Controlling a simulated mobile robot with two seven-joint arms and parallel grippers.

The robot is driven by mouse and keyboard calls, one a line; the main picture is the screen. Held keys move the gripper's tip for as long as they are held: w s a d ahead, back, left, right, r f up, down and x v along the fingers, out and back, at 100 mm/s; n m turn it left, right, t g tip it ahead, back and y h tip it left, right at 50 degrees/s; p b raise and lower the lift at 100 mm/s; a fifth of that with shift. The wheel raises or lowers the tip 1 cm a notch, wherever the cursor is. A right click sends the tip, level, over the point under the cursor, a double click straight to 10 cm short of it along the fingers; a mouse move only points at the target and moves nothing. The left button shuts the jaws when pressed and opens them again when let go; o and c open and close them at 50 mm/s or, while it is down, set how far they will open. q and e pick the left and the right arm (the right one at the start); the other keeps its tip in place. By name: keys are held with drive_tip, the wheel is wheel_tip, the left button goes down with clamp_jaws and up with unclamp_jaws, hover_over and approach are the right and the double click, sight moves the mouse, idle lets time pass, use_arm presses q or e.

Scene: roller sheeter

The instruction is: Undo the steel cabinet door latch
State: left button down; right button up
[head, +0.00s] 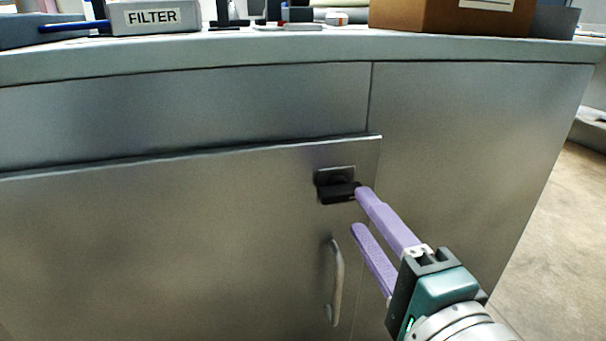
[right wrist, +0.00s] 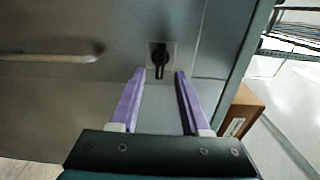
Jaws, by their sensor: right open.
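The steel cabinet door (head: 190,240) fills the lower left of the head view and looks closed. Its black latch (head: 338,187) sits near the door's upper right corner, on a small plate. In the right wrist view the latch (right wrist: 160,58) lies ahead, between the lines of my fingers. A metal handle (head: 336,282) is below the latch; it also shows in the right wrist view (right wrist: 50,57). My right gripper (head: 357,210) is open and empty. Its upper purple finger is close to the latch's right end in the head view; I cannot tell if they touch. My left gripper is not in view.
The grey countertop (head: 290,48) juts out above the door. A FILTER box (head: 152,18), small items and a brown box (head: 445,17) stand on it. A flat steel panel (head: 470,150) lies right of the door. Open floor (head: 555,240) shows at the far right.

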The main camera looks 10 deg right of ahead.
drive_tip(key=s, duration=0.5)
drive_tip(key=shift+s+d, duration=0.1)
drive_tip(key=shift+s, duration=0.1)
